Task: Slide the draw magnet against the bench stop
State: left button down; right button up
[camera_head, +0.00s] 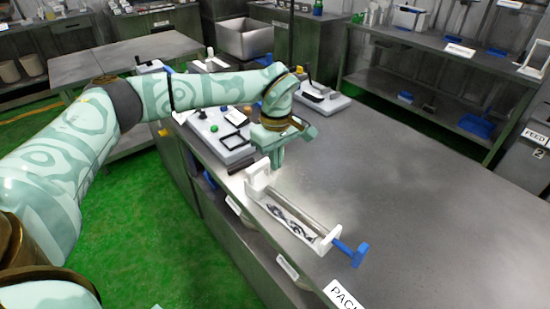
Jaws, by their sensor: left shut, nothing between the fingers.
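I cannot tell for certain which part is the draw magnet or which is the bench stop. My left gripper (276,164) is shut and empty, pointing down beside the white frame at the trough's far end. Whether it touches the frame is unclear. My right gripper is not in view.
A white panel with coloured knobs (218,137) sits on the bench left of my gripper. A white device with a black handle (322,97) stands behind it. The bench top (420,190) is clear to the right. A grey bin (245,38) stands at the back.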

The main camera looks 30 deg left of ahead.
aim_at(267, 183)
pick_arm(q)
notch_tip(267, 183, down, 8)
jog(key=shift+a+r+b, duration=0.1)
jog(key=shift+r+b, duration=0.1)
jog(key=shift+b, duration=0.6)
jog(key=shift+w+a+r, duration=0.1)
jog(key=shift+w+a, duration=0.15)
jog(key=shift+a, duration=0.35)
jog(key=shift+w+a+r, duration=0.1)
jog(key=shift+w+a, duration=0.15)
jog(key=shift+a, duration=0.35)
jog(key=shift+w+a+r, duration=0.1)
jog(key=shift+w+a, duration=0.1)
jog(key=shift+a, duration=0.35)
